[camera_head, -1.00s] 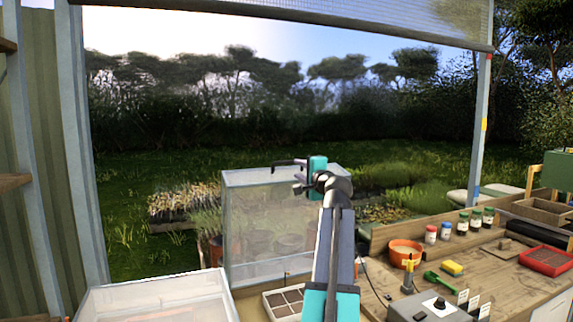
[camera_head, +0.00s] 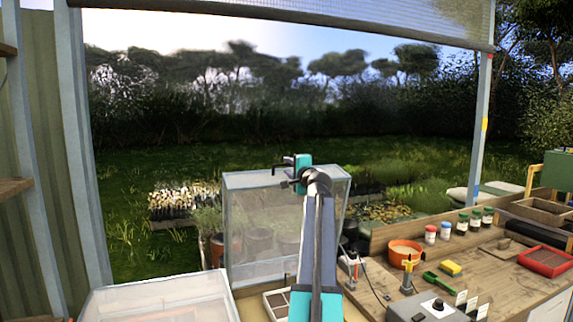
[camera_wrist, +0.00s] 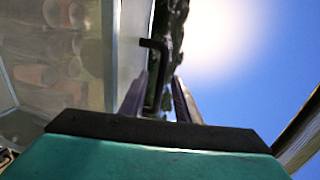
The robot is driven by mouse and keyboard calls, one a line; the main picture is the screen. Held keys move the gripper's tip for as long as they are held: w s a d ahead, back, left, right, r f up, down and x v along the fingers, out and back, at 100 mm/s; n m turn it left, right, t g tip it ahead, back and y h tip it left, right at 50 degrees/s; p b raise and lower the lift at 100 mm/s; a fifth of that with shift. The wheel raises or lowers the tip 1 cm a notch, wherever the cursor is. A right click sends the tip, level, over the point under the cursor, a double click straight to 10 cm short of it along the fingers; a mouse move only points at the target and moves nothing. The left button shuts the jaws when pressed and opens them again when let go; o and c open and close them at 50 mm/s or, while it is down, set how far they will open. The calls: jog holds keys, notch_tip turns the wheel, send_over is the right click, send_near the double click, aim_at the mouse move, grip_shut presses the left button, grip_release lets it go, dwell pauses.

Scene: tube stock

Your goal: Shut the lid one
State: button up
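The raised lid (camera_head: 262,235) is a clear, box-like cover standing upright behind the bench's near edge in the head view. Pots show through it. Its black handle (camera_head: 284,163) sticks out at the top edge. In the wrist view the clear lid (camera_wrist: 75,55) fills the left side, and the bent black handle (camera_wrist: 157,75) lies in line with the gap between my fingers. My gripper (camera_head: 290,178) is at the lid's top edge, close to the handle. In the wrist view my gripper (camera_wrist: 160,102) is open, its fingers apart. I cannot tell whether they touch the handle.
A second clear, low cover (camera_head: 160,300) is at the lower left. A seed tray (camera_head: 277,304) lies beside my arm. The wooden bench (camera_head: 505,268) at right holds an orange pot (camera_head: 405,252), several bottles, a grey control box (camera_head: 428,308) and a red tray (camera_head: 546,262).

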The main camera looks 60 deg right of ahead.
aim_at(287, 165)
jog(key=shift+p+x, duration=0.3)
jog(key=shift+x, duration=1.25)
grip_shut()
jog(key=shift+s+a, duration=0.1)
jog(key=shift+a, duration=0.15)
jog(key=shift+d, duration=0.2)
jog(key=shift+f, duration=0.1)
